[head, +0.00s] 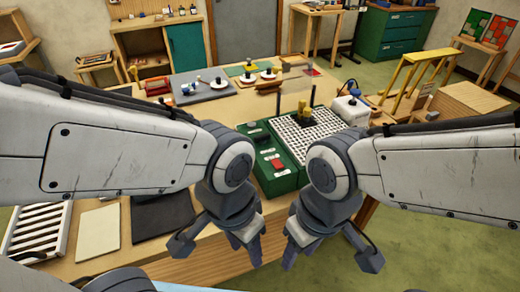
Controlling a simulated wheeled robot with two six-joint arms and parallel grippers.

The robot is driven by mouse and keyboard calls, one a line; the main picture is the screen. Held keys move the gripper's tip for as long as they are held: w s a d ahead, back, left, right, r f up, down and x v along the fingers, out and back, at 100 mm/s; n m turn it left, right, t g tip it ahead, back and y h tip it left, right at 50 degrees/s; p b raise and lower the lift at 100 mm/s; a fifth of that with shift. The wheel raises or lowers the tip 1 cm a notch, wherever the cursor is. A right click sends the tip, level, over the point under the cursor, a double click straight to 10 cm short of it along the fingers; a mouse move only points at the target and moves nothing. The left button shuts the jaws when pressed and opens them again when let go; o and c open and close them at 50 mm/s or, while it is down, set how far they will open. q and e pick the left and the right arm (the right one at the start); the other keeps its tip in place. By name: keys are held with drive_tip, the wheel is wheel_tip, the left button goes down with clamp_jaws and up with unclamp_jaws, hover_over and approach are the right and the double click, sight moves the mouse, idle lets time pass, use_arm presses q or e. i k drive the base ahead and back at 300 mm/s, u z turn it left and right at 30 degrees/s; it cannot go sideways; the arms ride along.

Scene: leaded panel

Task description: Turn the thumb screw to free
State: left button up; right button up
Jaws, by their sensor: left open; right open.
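I cannot make out a thumb screw for certain at this size. A small yellow fixture on a dark base (303,113) stands on the white grid plate (284,135) right of the table's middle. Small posts with dark and yellow tops (249,67) stand on pale discs further back. My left gripper (246,252) hangs over the table's front edge, pointing down, open and empty. My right gripper (294,252) hangs close to its right, also open and empty. Both are well in front of the fixture and touch nothing that I can see.
A green case with a red item (277,165) lies behind my grippers. A dark mat (160,216), a pale sheet (98,234) and a white slatted rack (38,230) lie at the front left. A white box (350,108) stands right of the grid. My arms cover much of the table.

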sight(262, 139)
drive_tip(key=z, duration=0.4)
drive_tip(key=i, duration=0.85)
drive_tip(key=u, duration=0.75)
